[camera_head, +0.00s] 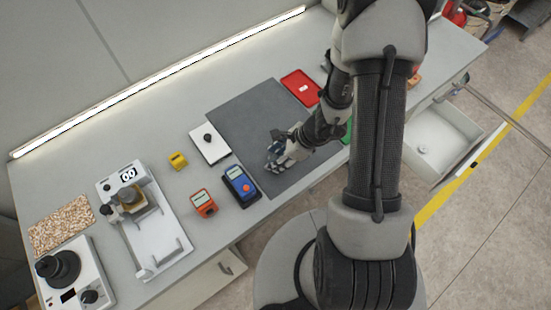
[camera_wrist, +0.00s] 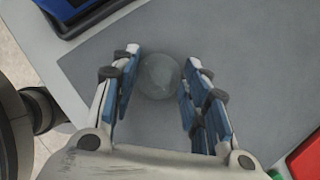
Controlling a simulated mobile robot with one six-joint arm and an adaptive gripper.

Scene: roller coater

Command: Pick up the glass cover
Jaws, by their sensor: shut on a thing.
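The glass cover (camera_wrist: 158,76) is a round, clear, greyish piece between my fingers in the wrist view. The dark grey mat (camera_wrist: 255,70) shows below and through it. My gripper (camera_wrist: 161,72) has one blue-padded finger on each side of it and is shut on it. In the head view my gripper (camera_head: 274,163) is over the near part of the mat (camera_head: 245,112), and the glass cover cannot be made out there. I cannot tell whether the cover still touches the mat.
A blue device (camera_head: 241,186) and an orange device (camera_head: 203,203) stand left of the mat. A white plate with a black knob (camera_head: 210,144) is at its left edge. A red tray (camera_head: 301,87) lies at its far right. An open drawer (camera_head: 450,137) is at right.

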